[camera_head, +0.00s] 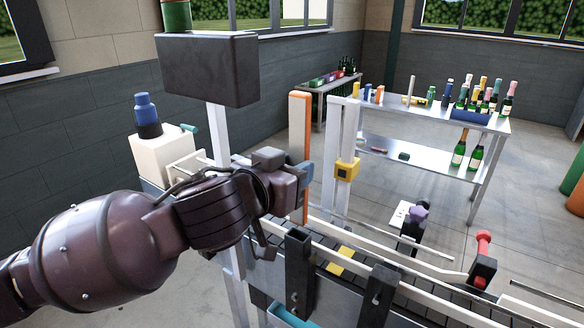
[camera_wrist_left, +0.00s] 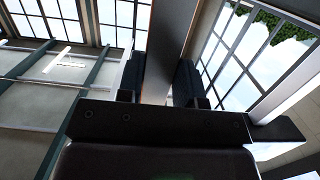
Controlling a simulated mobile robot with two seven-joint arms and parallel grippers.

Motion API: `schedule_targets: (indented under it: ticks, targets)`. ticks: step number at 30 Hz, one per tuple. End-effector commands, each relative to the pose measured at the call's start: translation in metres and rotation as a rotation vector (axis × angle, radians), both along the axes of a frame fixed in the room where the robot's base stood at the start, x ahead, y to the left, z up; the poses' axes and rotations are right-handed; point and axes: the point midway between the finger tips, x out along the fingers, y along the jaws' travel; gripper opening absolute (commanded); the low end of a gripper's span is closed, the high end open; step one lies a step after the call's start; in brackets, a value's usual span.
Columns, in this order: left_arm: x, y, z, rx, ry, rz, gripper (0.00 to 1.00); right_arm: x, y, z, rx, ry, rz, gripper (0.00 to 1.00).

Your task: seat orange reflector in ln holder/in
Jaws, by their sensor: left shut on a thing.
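In the left wrist view the reflector (camera_wrist_left: 172,42) shows as a dark brown strip between the two fingers (camera_wrist_left: 158,82). Two black upright brackets, one at the left (camera_head: 299,268) and one at the right (camera_head: 381,292), stand on the conveyor's near rail; I cannot tell which is the named holder. My right gripper is not in view.
A yellow sensor block (camera_head: 346,168) sits on a white post just right of the reflector. A dark box (camera_head: 206,68) on a white post stands at left. Conveyor rails (camera_head: 440,303) run to the right. A bottle-laden table (camera_head: 430,113) stands behind.

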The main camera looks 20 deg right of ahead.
Motion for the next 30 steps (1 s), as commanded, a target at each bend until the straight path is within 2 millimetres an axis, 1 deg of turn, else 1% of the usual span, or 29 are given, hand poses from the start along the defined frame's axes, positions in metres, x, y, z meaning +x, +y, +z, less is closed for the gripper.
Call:
schedule_targets:
  ticks: [1, 7, 14, 30]
  targets:
    - [0.000, 0.000, -0.004, 0.000, 0.000, 0.000, 0.09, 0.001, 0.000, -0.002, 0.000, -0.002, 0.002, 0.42]
    - [0.000, 0.000, -0.011, 0.001, 0.001, 0.000, 0.09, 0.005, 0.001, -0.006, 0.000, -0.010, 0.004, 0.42]
    - [0.000, 0.000, -0.020, 0.000, 0.001, 0.000, 0.09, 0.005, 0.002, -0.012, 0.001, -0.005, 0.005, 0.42]
    - [0.001, 0.000, -0.041, 0.000, 0.002, 0.001, 0.09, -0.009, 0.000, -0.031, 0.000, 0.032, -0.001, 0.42]
